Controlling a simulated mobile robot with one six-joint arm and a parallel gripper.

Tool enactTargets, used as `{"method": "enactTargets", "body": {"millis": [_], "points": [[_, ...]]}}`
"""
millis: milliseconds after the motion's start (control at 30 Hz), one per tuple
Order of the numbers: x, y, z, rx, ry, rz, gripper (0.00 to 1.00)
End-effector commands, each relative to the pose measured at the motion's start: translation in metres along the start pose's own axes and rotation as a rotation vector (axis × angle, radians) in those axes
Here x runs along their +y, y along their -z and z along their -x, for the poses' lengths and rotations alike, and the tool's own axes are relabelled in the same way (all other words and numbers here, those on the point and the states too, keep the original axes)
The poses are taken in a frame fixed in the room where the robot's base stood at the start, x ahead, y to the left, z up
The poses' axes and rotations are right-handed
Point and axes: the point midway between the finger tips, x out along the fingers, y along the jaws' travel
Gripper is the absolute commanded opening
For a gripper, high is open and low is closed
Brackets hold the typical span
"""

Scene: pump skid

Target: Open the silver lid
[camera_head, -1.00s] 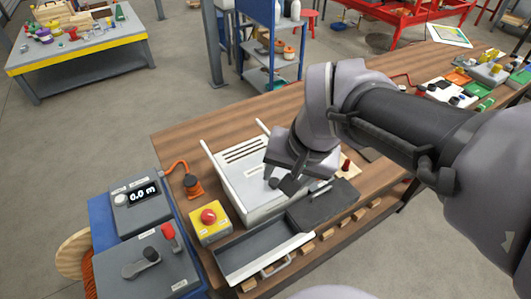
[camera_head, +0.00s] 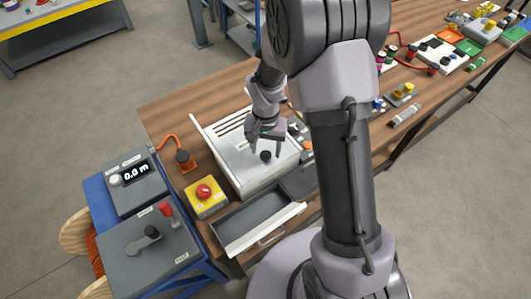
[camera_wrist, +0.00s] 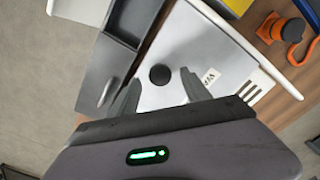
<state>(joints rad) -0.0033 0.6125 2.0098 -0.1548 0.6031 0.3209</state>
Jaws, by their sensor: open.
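The silver lid (camera_head: 240,157) is a flat metal plate lying closed on a white box, with a round black knob (camera_head: 265,156) near its front right. In the wrist view the lid (camera_wrist: 195,50) fills the middle, and the black knob (camera_wrist: 160,76) shows at the fingertips. My gripper (camera_head: 265,149) points down over the lid. Its two fingers are open, one on each side of the knob as seen in the head view. In the wrist view my gripper (camera_wrist: 159,80) also has its fingers apart. I cannot tell whether they touch the knob.
An open grey drawer (camera_head: 262,241) with a handle sticks out in front of the box. A yellow box with a red button (camera_head: 204,191) stands left of it. An orange-and-black plug (camera_head: 184,160) lies behind that. Grey control boxes (camera_head: 148,245) stand at the left. Small parts crowd the bench's right side.

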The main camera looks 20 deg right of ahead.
Motion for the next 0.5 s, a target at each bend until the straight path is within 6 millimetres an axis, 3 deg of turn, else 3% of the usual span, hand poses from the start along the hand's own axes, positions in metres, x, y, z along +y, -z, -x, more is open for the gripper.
{"method": "enactTargets", "body": {"millis": [167,467,500], "points": [[0.0,0.0,-0.019,0.001,0.001,0.0,0.56],[0.0,0.0,-0.021,0.001,0.001,0.0,0.56],[0.0,0.0,-0.021,0.001,0.001,0.0,0.48]]}}
